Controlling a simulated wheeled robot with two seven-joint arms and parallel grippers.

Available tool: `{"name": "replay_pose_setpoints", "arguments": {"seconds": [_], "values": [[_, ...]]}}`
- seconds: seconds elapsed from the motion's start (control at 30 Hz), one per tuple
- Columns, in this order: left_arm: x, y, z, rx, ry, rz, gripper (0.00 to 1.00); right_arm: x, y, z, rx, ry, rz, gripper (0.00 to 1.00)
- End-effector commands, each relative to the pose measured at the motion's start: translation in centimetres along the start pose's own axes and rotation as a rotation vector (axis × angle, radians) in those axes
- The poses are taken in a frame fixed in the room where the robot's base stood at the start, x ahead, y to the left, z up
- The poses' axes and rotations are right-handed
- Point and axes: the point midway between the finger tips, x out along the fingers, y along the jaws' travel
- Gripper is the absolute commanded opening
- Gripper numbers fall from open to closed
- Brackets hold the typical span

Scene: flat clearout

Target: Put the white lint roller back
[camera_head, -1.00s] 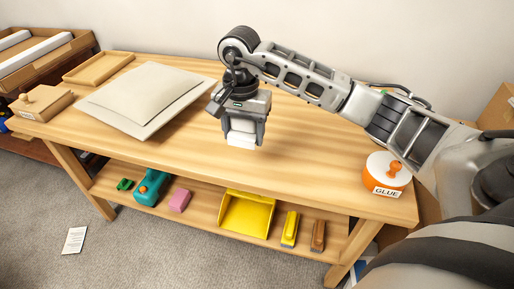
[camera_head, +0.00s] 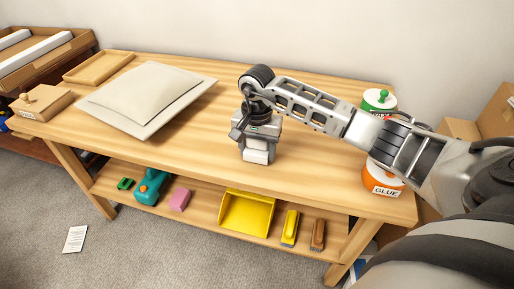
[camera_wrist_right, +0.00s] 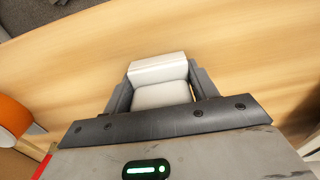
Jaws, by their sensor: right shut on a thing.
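The white lint roller (camera_head: 256,156) is between the fingers of my right gripper (camera_head: 257,150), above the wooden table top. In the right wrist view the white lint roller (camera_wrist_right: 160,82) shows as a pale block with a rounded part, held between the two grey fingers of my right gripper (camera_wrist_right: 157,95). The gripper is shut on it. I cannot tell how far its lower end is from the table. My left gripper is not in view.
The wooden table (camera_head: 205,150) has clear room around the gripper. A white padded sheet (camera_head: 148,92), a tray (camera_head: 99,67) and a lidded box (camera_head: 42,102) are at left. A yellow dustpan (camera_head: 247,212) is on the lower shelf.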

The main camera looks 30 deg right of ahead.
Motion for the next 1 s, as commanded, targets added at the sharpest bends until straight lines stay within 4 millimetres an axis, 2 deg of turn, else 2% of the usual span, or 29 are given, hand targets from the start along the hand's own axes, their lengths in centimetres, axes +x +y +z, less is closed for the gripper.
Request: {"name": "replay_pose_setpoints", "arguments": {"seconds": [0.07,0.1,0.17,0.43,0.57,1.0], "values": [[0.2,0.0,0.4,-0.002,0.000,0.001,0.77,0.4,0.0,0.0,0.000,0.001,-0.001,0.37],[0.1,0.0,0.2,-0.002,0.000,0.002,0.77,0.2,0.0,0.0,0.000,0.001,-0.001,0.66],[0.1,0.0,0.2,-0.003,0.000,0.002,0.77,0.2,0.0,0.0,0.000,0.001,0.000,0.80],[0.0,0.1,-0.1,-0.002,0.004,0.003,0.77,0.1,0.0,0.0,0.000,0.000,0.000,0.80],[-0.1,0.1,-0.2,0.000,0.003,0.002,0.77,-0.7,0.0,-0.1,0.000,0.002,-0.001,0.80],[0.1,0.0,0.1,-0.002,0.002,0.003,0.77,-9.5,-0.1,-0.1,0.000,0.004,-0.003,0.80]]}}
